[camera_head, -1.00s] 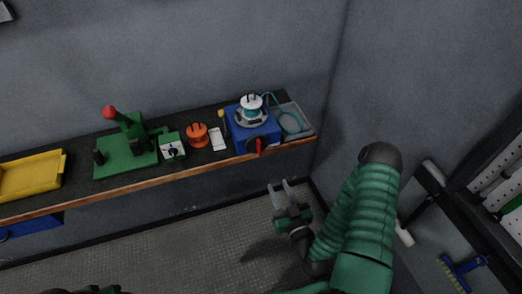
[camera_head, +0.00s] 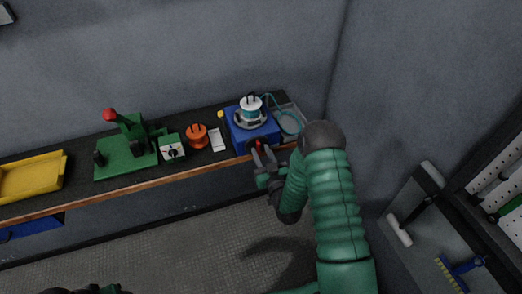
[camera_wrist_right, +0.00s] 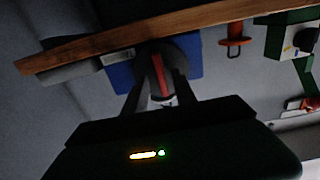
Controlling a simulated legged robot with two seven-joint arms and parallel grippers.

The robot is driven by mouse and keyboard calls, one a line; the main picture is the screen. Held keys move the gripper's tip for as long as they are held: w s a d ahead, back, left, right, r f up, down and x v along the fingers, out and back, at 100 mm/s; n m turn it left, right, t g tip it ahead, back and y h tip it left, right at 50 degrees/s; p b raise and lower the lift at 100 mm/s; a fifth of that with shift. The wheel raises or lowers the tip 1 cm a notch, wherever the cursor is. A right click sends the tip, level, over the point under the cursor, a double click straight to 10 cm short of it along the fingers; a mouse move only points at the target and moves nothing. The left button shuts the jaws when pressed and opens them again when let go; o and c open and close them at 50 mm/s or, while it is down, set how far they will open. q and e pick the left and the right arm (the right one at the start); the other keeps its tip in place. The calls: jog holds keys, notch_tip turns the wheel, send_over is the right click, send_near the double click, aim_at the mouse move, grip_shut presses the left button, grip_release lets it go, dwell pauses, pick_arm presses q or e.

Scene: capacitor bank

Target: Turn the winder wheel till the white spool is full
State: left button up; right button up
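The winder is a blue box (camera_head: 241,133) at the right end of the bench, with the white spool (camera_head: 250,102) upright on top. How much is wound on the spool is too small to tell. A dark wheel with a red bar (camera_wrist_right: 158,76) is on the winder's front; in the head view my gripper partly covers it. My right gripper (camera_head: 264,157) is at the bench's front edge, open, with its fingers on either side of the wheel in the right wrist view (camera_wrist_right: 158,92). I cannot tell whether they touch it. My left fingers are not in view.
A grey tray (camera_head: 298,128) with a teal cord is right of the winder. Left of it are a white card (camera_head: 217,140), an orange spool (camera_head: 197,136), a green press (camera_head: 124,157) and a yellow bin (camera_head: 33,176). The bench's wooden edge (camera_head: 105,187) runs close to my gripper.

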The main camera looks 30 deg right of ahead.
jog(key=shift+w, duration=0.2)
jog(key=shift+a, duration=0.1)
grip_shut()
jog(key=shift+m+b, duration=0.3)
jog(key=shift+m, duration=0.1)
jog(key=m+b, duration=0.1)
jog(key=m, duration=0.4)
jog(key=m+b, duration=0.2)
jog(key=m, duration=0.4)
jog(key=m+b, duration=0.1)
jog(key=m, duration=0.4)
jog(key=shift+s+d+f+m, duration=0.15)
jog(key=shift+d+f+m, duration=0.2)
jog(key=shift+m, duration=0.05)
